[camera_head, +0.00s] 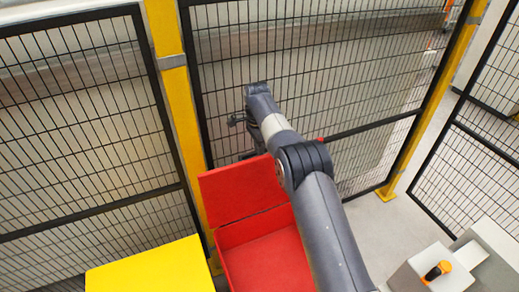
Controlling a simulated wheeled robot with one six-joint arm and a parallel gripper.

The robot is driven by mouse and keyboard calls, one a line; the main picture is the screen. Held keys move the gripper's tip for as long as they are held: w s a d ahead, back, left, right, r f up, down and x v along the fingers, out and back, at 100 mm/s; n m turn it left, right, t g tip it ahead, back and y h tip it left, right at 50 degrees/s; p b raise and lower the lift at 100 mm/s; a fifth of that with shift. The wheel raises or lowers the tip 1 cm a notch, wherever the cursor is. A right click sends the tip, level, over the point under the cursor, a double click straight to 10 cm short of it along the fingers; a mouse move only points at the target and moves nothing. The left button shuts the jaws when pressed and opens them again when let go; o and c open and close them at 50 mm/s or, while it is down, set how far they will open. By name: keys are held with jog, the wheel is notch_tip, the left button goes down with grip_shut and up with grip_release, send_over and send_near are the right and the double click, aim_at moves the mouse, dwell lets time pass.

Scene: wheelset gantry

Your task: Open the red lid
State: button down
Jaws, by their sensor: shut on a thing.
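The red lid (240,190) stands raised, tilted up at the back of the red box (268,262). The box's red inside shows below it. My arm reaches over the box's right side, and its wrist is above and behind the lid. My gripper (252,152) is at the lid's upper edge, small and dark in the picture, and is shut on the lid there. Its fingertips are mostly hidden by the lid and arm. The arm also covers the right part of the lid and box.
A yellow box (150,268) stands left of the red box. Black mesh fence panels (85,120) and yellow posts (178,100) stand close behind. A pale block with an orange-and-black knob (437,270) is at lower right. Grey floor (385,235) is clear at right.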

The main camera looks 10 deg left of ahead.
jog(key=shift+s+f, duration=0.15)
jog(key=shift+f, duration=0.4)
jog(key=c, duration=1.6)
grip_release()
jog(key=shift+w+a, duration=0.15)
jog(key=shift+w, duration=0.1)
jog(key=shift+o, duration=1)
jog(key=shift+r, duration=0.15)
